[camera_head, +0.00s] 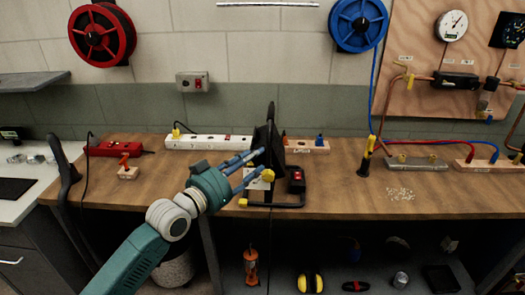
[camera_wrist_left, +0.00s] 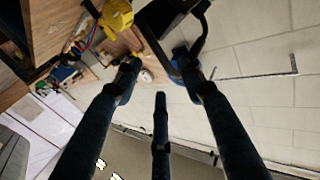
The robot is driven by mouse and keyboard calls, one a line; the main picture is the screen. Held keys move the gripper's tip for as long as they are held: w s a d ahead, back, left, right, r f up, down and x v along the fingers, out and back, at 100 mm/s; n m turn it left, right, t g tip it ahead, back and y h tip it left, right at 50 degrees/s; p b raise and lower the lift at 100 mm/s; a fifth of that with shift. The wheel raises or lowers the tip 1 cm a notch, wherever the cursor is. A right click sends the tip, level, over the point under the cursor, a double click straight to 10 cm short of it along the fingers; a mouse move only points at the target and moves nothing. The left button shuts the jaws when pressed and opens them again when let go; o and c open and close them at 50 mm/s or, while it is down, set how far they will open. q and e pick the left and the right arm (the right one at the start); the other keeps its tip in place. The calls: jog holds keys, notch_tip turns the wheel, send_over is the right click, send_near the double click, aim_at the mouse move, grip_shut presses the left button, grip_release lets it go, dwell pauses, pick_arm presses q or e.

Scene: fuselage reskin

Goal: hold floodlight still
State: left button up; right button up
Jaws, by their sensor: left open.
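The black floodlight (camera_head: 276,150) stands on its tube frame on the wooden workbench (camera_head: 340,195), with a yellow knob (camera_head: 268,176) low on its side. My left gripper (camera_head: 254,164) is at the floodlight's left side, its blue fingers spread and open. The fingertips are close to the lamp; I cannot tell whether they touch it. In the left wrist view the open fingers of the left gripper (camera_wrist_left: 158,68) point toward the black floodlight frame (camera_wrist_left: 200,28) and the yellow knob (camera_wrist_left: 118,18). My right gripper is not in view.
A white power strip (camera_head: 207,142) lies behind on the bench. A red tool (camera_head: 114,149) and a wooden block with a red part (camera_head: 128,172) are to the left. A black-and-yellow tool (camera_head: 366,158) stands to the right.

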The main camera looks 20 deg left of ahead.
aim_at(269, 148)
pick_arm(q)
jog(key=p+x, duration=0.1)
jog(key=x, duration=0.7)
jog(key=shift+w+d, duration=0.15)
jog(key=shift+w, duration=0.2)
jog(key=shift+c, duration=0.5)
grip_shut()
